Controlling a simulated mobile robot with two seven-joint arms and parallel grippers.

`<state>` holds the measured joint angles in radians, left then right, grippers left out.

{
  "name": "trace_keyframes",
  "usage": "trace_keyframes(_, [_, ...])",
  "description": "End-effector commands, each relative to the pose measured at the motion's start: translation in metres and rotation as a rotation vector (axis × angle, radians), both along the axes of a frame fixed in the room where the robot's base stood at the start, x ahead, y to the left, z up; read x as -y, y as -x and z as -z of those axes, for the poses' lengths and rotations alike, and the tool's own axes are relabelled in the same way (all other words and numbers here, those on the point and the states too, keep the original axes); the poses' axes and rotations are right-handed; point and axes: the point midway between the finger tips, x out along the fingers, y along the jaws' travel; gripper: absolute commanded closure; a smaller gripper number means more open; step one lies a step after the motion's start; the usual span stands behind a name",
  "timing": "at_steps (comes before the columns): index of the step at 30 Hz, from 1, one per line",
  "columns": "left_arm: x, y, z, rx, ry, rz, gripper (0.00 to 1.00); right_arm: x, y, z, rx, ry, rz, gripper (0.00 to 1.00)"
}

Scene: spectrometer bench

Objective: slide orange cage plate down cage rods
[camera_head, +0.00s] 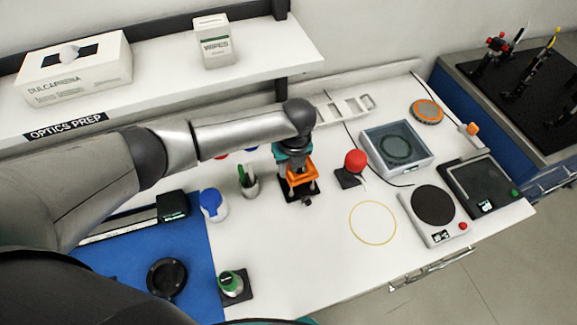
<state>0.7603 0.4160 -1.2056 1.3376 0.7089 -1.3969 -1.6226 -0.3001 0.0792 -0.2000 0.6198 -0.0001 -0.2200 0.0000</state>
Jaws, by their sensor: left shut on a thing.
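The orange cage plate (301,174) is at the middle of the bench, up on the cage rods (287,187) above a dark base (298,195). My left gripper (293,160) comes down over it from above and is shut on the plate. The fingertips and the rod tops are partly hidden by the gripper and wrist. The plate looks roughly level, but its fit around each rod is too small to tell. My right gripper does not show.
A pen cup (248,186) and a blue-lidded jar (213,206) stand left of the rods. A red knob on a black base (355,162) stands close on the right. A hotplate (435,216) and a glass-topped box (397,147) are farther right. The bench front is mostly clear.

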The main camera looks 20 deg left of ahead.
Motion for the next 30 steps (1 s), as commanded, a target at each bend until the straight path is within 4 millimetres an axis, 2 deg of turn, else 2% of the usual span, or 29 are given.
trace_keyframes(7, [0.0,0.0,0.007,0.0,0.0,0.0,1.0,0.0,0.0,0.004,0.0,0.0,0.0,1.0])
trace_keyframes(20, [0.0,0.0,-0.003,0.0,0.0,0.001,1.0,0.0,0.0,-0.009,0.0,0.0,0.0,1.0])
trace_keyframes(30, [0.0,0.0,-0.002,0.0,0.0,0.0,1.0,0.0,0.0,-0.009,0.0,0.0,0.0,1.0])
